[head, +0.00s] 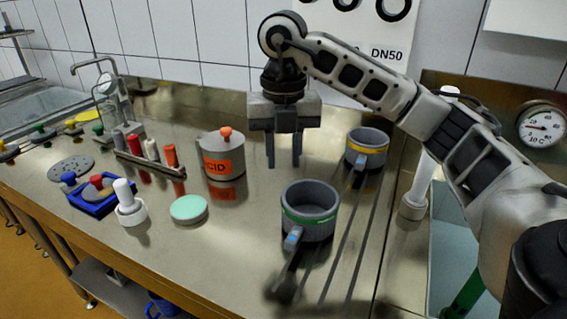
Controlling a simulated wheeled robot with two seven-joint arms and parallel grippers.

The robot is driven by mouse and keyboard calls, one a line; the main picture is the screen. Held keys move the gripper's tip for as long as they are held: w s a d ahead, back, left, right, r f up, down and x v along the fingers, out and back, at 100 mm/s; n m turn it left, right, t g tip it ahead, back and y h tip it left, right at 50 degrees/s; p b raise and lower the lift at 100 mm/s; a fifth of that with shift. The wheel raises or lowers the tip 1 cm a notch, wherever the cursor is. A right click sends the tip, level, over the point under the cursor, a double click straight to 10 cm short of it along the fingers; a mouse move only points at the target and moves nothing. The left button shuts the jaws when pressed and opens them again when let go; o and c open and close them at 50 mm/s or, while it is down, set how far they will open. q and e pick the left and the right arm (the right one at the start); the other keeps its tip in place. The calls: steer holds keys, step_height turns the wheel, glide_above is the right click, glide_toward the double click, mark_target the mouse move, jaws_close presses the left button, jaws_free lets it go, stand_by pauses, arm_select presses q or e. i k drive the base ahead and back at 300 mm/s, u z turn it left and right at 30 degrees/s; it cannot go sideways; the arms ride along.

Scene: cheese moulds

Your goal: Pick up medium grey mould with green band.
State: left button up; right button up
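The grey mould with a green band (318,227) stands upright on the steel worktop (240,265), right of the middle in the head view. It looks empty, and its handle with a light blue part (293,238) points toward the front. My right gripper (283,165) hangs behind and above the mould, slightly to its left, with its fingers pointing down. The fingers are apart with nothing between them, and they do not touch the mould. My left gripper is not in view.
A grey mould with a yellow band (366,150) stands behind to the right. A steel pot with an orange label (224,165) is at the left of my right gripper. A mint disc (188,208), white plunger (129,212) and blue tray (88,206) lie farther left.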

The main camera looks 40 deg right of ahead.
mark_target(310, 207)
steer(key=k, duration=1)
